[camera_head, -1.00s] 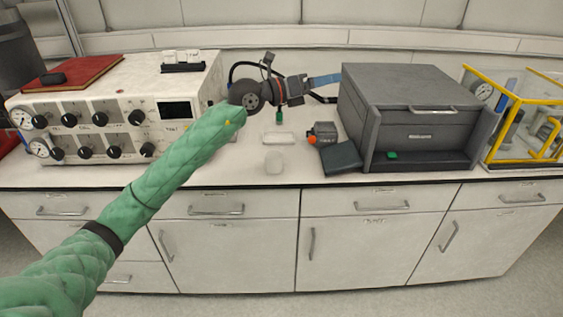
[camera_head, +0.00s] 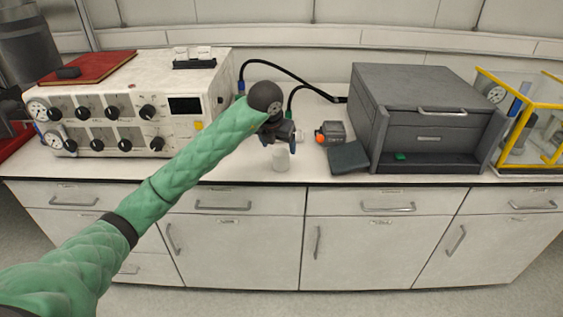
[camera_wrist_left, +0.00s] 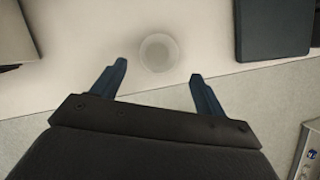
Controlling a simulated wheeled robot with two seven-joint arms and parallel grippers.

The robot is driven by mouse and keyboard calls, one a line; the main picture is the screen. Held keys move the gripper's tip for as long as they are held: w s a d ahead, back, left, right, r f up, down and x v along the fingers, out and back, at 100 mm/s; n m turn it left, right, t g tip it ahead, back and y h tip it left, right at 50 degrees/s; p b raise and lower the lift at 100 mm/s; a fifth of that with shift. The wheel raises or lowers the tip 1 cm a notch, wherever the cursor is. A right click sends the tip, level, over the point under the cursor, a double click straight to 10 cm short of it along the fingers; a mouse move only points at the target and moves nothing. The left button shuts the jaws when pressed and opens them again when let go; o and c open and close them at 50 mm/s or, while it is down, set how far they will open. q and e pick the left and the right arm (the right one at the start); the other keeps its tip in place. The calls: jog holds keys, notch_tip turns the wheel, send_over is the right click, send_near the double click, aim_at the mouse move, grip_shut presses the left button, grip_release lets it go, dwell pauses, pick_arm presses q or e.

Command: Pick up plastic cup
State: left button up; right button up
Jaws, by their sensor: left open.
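The plastic cup (camera_head: 281,160) is small, whitish and translucent. It stands upright near the counter's front edge, in the gap between the two machines. In the left wrist view the cup (camera_wrist_left: 158,52) is seen from above as a pale circle, ahead of and between the fingertips. My left gripper (camera_head: 280,142) points down just above and behind the cup in the head view. Its two blue fingers are spread wide and empty in the left wrist view (camera_wrist_left: 160,75). The cup appears apart from both fingers. My right gripper is in no view.
A white control unit (camera_head: 128,110) with dials stands to the left, a red book on top. A dark grey box machine (camera_head: 425,115) stands to the right. A small orange-tipped device (camera_head: 332,132) and a dark flat block (camera_head: 348,158) lie right of the cup. Black cables run behind.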

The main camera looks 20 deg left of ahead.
aim_at(281, 156)
pick_arm(q)
jog(key=shift+x, duration=1.15)
jog(key=shift+w+f+p, duration=0.25)
jog(key=shift+f+p, duration=0.3)
jog(key=shift+p, duration=0.05)
jog(key=p+x, duration=0.1)
jog(key=x, duration=0.2)
jog(key=shift+w+a+f, duration=0.1)
jog(key=shift+w+f, duration=0.2)
jog(key=shift+f, duration=0.25)
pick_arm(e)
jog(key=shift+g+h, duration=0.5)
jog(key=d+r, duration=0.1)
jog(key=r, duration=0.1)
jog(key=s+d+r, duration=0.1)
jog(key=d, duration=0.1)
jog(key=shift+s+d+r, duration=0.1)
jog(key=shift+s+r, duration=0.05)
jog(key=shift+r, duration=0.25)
pick_arm(q)
jog(key=c, duration=1)
jog(key=shift+c, duration=0.2)
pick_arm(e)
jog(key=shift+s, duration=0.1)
pick_arm(q)
jog(key=shift+r, duration=0.1)
